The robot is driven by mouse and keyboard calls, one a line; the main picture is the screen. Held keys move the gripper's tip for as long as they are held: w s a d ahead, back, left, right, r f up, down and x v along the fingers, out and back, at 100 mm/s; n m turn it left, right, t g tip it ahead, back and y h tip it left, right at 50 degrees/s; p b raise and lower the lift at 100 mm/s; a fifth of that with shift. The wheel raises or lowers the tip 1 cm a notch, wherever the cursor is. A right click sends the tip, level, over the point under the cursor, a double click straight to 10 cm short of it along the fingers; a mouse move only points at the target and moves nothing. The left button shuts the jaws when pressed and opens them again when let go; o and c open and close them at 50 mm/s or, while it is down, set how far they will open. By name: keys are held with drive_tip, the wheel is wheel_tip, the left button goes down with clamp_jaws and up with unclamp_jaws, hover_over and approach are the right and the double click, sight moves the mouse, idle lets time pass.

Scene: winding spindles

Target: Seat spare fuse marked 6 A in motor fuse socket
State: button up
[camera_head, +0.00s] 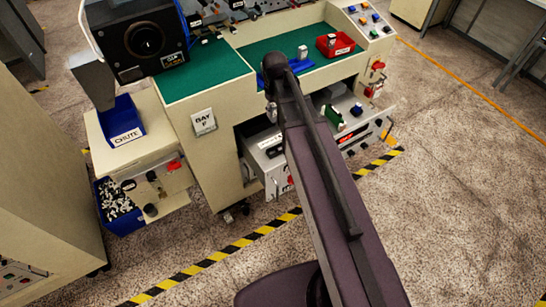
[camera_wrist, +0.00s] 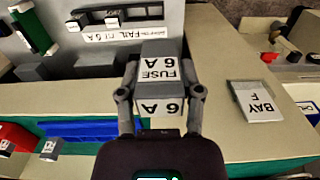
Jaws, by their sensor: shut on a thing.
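In the wrist view, my gripper (camera_wrist: 160,98) is shut on a grey block-shaped fuse (camera_wrist: 158,52) whose faces read "FUSE 6 A" upside down. The fuse is held between both fingers above the bench edge. Black parts (camera_wrist: 98,17) with small white tags stand by that label. I cannot tell which part is the motor fuse socket.
A BAY F sign (camera_head: 203,122) is on the front. A blue chute (camera_head: 122,124) stands left. Open floor (camera_head: 460,200) lies right.

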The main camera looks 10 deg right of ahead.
drive_tip(key=w+f+b, duration=0.4)
drive_tip(key=f+b, duration=1.1)
drive_tip(key=f, duration=0.1)
drive_tip(key=shift+w+f+b, duration=0.2)
drive_tip(key=shift+f+b, duration=0.15)
drive_tip(key=shift+f, duration=0.05)
drive_tip(key=shift+d, duration=0.1)
wheel_tip(320, 180, down, 6)
drive_tip(key=b, duration=0.6)
drive_tip(key=shift+f, duration=0.1)
drive_tip(key=shift+f+b, duration=1.85)
drive_tip(key=shift+b, duration=0.15)
